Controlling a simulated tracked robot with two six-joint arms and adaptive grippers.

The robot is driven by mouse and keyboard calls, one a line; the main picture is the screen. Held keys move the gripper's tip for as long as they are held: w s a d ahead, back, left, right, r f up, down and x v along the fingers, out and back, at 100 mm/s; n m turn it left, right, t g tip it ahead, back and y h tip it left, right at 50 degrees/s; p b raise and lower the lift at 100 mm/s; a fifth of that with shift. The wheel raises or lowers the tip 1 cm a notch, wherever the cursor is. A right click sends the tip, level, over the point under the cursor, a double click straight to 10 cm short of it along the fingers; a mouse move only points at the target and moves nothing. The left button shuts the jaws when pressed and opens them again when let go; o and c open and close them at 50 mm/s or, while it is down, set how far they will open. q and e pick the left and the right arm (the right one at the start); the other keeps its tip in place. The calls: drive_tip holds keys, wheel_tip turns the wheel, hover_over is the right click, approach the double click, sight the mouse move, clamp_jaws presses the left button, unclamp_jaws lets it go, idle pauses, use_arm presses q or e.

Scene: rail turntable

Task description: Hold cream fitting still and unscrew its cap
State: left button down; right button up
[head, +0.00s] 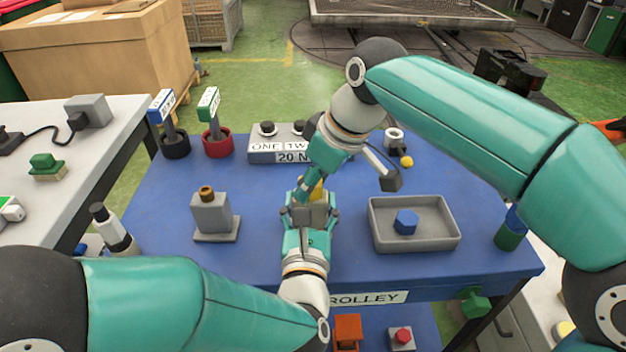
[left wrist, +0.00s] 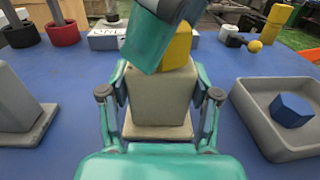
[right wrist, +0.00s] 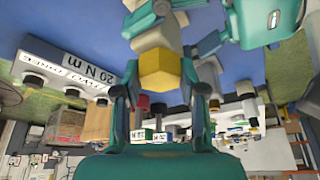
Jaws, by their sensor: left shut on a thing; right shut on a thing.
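The cream fitting (head: 309,216) stands upright on its base plate in the middle of the blue trolley top; it is large in the left wrist view (left wrist: 158,98). My left gripper (head: 309,222) is shut on its body from the front, one finger on each side. The yellow cap (right wrist: 161,70) sits on top of the fitting and is partly hidden in the left wrist view (left wrist: 179,48). My right gripper (right wrist: 161,90) comes down from above and is shut on the cap. The cap's thread is not visible.
A grey fitting (head: 211,213) with a brown top stands left. A grey tray (head: 378,237) with a blue hexagonal piece (head: 405,222) lies right. Behind are a torque box (head: 268,146), red holder (head: 218,146) and black holder (head: 175,147). Blue surface is clear between these.

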clamp_jaws()
drive_tip(key=shift+w+n+g, duration=0.1)
drive_tip(key=shift+n+g, duration=0.3)
drive_tip(key=shift+n, duration=0.8)
drive_tip(key=n+g, duration=0.1)
drive_tip(key=n, duration=0.2)
drive_tip(key=shift+n+y, duration=0.3)
drive_tip(key=shift+y, duration=0.1)
drive_tip(key=shift+g, duration=0.3)
drive_tip(key=shift+n, duration=0.6)
drive_tip(key=shift+r, duration=1.5)
use_arm(q)
drive_tip(key=shift+c, duration=0.9)
unclamp_jaws()
